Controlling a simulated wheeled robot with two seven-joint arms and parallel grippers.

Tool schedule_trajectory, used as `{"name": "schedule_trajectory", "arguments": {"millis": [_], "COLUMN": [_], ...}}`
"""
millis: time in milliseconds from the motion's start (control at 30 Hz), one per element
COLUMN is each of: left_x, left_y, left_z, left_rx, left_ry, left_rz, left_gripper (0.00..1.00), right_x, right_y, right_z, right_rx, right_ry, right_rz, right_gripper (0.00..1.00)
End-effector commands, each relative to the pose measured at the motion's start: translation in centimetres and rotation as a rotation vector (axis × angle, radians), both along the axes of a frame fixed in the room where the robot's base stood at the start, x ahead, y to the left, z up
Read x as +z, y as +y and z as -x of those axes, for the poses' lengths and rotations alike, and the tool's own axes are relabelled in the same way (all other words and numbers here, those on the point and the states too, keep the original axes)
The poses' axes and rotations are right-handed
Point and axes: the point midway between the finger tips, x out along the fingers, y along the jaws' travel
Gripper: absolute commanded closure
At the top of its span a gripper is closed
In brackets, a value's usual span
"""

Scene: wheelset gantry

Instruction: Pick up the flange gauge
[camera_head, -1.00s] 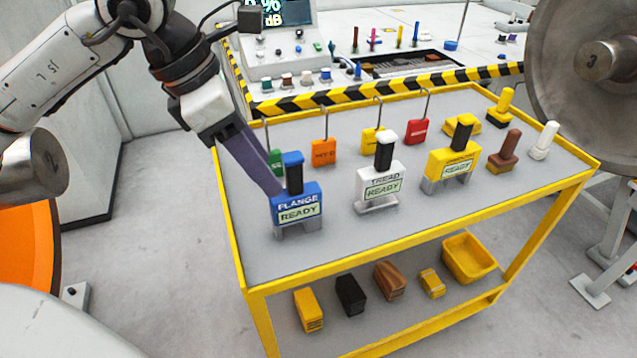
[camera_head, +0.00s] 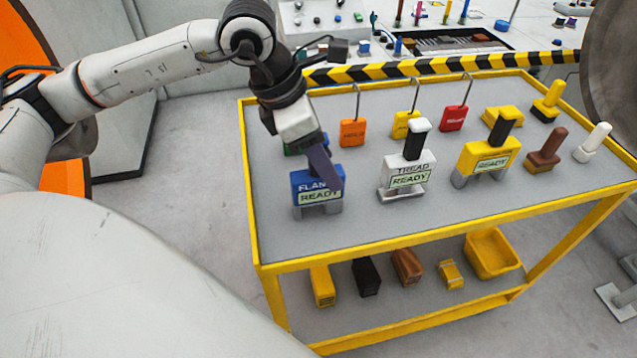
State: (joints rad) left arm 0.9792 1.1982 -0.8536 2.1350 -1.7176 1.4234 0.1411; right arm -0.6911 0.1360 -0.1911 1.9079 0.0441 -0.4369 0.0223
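The flange gauge (camera_head: 312,198) is a blue block with a "READY" label and grey feet. It stands upright at the left front of the trolley's grey top. My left gripper (camera_head: 322,172) comes down over it from above, with its purple-grey finger in front of the gauge's upper right part. The finger covers part of the "FLANGE" lettering and hides the handle. I cannot tell whether the fingers are closed around the handle. My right gripper is not in view.
The white tread gauge (camera_head: 408,178) stands just right of the flange gauge, with a yellow gauge (camera_head: 487,160) beyond. Several tags on hooks, including an orange one (camera_head: 353,132), stand behind. The yellow trolley rim (camera_head: 430,240) borders the top. A lower shelf holds blocks and a yellow bin (camera_head: 492,254).

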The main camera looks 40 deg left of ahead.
Motion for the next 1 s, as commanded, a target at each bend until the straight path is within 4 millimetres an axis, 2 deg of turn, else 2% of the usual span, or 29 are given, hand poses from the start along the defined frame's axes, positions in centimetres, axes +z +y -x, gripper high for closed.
{"name": "schedule_trajectory", "arguments": {"millis": [100,333,600,633,1000], "left_x": [-0.91,-1.02,-0.98,-0.97,-0.72], "left_y": [-0.26,-0.27,-0.26,-0.25,-0.26], "left_z": [-0.21,-0.28,-0.28,-0.28,-0.35], "left_rx": [-0.001,0.0,0.0,0.0,0.001], "left_ry": [0.002,0.0,-0.001,-0.001,-0.004], "left_rz": [0.001,0.0,0.001,0.001,0.001], "left_gripper": [0.52,0.52,0.97,1.0,1.0], "right_x": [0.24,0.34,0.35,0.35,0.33], "right_y": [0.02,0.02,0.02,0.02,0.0], "right_z": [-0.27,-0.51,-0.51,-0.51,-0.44], "right_rx": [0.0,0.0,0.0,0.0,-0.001], "right_ry": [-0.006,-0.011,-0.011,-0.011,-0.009], "right_rz": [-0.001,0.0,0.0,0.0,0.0], "right_gripper": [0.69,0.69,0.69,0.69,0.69]}}
